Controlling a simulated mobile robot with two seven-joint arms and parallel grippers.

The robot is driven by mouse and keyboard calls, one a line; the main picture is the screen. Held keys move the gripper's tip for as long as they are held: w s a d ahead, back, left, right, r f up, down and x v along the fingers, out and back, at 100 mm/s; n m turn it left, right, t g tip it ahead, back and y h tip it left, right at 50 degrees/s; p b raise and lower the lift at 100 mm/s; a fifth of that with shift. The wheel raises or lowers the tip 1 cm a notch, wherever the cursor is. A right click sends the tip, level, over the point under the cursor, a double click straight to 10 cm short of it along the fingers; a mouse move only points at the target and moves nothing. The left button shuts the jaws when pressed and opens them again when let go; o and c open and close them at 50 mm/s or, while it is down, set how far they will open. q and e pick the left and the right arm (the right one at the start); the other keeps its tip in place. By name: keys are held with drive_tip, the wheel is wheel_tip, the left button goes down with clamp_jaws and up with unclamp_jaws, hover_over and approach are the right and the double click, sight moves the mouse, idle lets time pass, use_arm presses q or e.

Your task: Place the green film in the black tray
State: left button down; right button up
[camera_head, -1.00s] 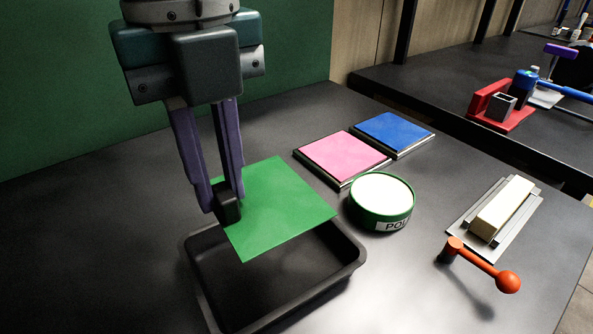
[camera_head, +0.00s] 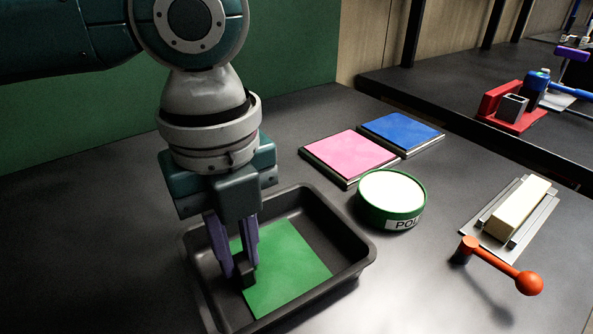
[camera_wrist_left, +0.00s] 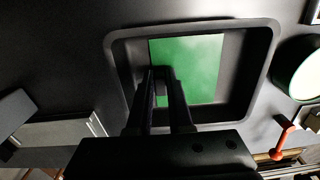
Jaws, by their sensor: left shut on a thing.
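The green film (camera_head: 289,263) is a flat square sheet within the walls of the black tray (camera_head: 342,222). My left gripper (camera_head: 243,277) points down into the tray and is shut on the film's left edge. In the left wrist view, the film (camera_wrist_left: 198,62) shows inside the tray (camera_wrist_left: 262,65), with the left gripper's fingertips (camera_wrist_left: 160,85) at its edge. I cannot tell whether the film's underside fully touches the tray floor. My right gripper is not in view.
Pink (camera_head: 350,154) and blue (camera_head: 401,129) pads lie behind the tray. A round green container with a white top (camera_head: 391,194) stands to its right. Further right are a pale block on a metal holder (camera_head: 517,210) and an orange lever (camera_head: 500,264). A second bench stands at the back right.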

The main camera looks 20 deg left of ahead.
sight(238, 256)
use_arm(q)
drive_tip(key=c, duration=0.8)
unclamp_jaws()
drive_tip(key=shift+f, duration=0.1)
drive_tip(key=shift+c, duration=0.2)
wheel_tip(238, 256, up, 12)
drive_tip(key=p, duration=0.3)
drive_tip(key=shift+r, duration=0.2)
